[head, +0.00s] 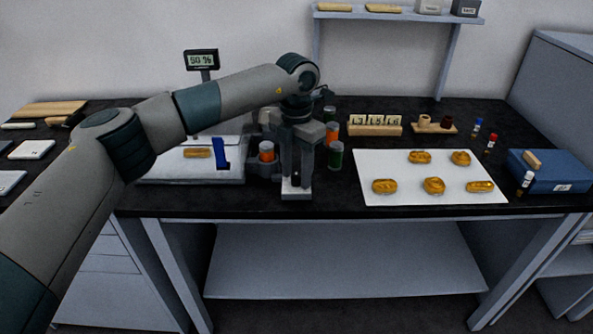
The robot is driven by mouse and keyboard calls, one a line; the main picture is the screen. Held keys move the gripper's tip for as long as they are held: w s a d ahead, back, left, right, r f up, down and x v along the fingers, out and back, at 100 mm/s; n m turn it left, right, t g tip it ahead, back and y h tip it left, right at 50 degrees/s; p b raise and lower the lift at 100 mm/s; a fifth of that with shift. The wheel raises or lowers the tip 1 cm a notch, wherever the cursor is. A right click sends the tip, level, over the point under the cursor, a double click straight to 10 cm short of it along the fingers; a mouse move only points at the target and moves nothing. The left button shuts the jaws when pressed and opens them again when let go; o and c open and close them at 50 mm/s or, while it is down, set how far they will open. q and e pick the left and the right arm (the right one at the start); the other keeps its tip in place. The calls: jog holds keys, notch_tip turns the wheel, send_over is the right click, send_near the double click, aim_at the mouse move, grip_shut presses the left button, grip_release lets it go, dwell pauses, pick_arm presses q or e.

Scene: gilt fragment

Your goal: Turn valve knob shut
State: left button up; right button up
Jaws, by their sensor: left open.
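My left gripper (296,172) comes down from above over the front middle of the bench, its two fingers apart and pointing down. Below and between the fingertips is a small light block (297,192) at the bench's front edge. A small dark part on top of it may be the valve knob; the fingers partly hide it, and I cannot tell whether they touch it. A display (201,60) at the back left reads "50 %". My right gripper is not in view.
Left of the gripper, a light platform (160,179) carries a gilt piece (197,153) and a blue upright part (221,154). Orange and green-banded jars (335,156) stand close by the gripper. A white mat (400,167) with several gilt pieces and a blue box (556,178) lie right.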

pick_arm(q)
jog(key=shift+r, duration=0.45)
notch_tip(320, 180, up, 10)
jog(key=b, duration=0.2)
notch_tip(320, 180, up, 5)
send_over(296, 175)
jog(key=shift+r, duration=0.8)
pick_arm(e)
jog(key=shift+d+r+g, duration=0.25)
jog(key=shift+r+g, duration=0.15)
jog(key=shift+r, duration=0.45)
pick_arm(q)
jog(key=shift+s+f, duration=0.1)
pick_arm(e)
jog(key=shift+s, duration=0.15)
